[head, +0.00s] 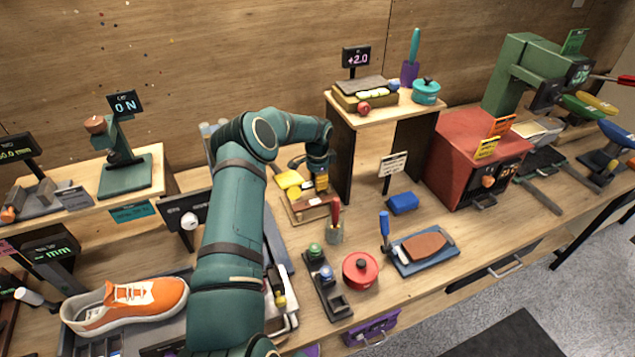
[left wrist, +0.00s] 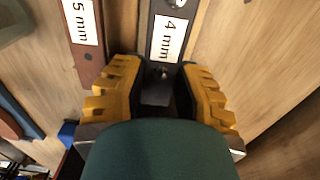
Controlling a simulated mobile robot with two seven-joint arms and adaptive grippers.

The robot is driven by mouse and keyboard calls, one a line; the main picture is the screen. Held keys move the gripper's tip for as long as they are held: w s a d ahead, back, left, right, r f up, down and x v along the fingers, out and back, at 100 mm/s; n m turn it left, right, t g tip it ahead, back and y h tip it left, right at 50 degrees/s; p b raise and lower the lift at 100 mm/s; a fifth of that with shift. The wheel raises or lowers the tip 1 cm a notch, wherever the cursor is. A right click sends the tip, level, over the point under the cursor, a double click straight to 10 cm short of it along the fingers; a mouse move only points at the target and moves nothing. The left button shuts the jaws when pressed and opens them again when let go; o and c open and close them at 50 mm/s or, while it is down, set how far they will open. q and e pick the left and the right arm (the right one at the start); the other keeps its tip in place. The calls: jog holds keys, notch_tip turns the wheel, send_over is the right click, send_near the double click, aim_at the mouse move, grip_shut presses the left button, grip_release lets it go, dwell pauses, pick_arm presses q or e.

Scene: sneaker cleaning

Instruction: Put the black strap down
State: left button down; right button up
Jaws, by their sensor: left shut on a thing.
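My left gripper (head: 321,183) reaches down over the workbench, beside the small wooden shelf. In the left wrist view its two yellow fingers (left wrist: 160,100) stand either side of a dark strip, which looks like the black strap (left wrist: 158,91). The strip carries a white "4 mm" label and has a hole or rivet near its far end. The gripper is shut on it. In the head view I cannot make out the black strap behind the fingers. A brown strap (left wrist: 86,45) labelled "5 mm" lies apart to the left in the wrist view. My right gripper is not in view.
A red pot (head: 361,269) and a dark holder (head: 328,287) stand in front.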

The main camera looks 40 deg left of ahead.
pick_arm(q)
jog(key=shift+f, duration=0.5)
jog(key=c, duration=0.8)
grip_release()
jog(key=shift+f, duration=0.1)
jog(key=shift+o, duration=0.2)
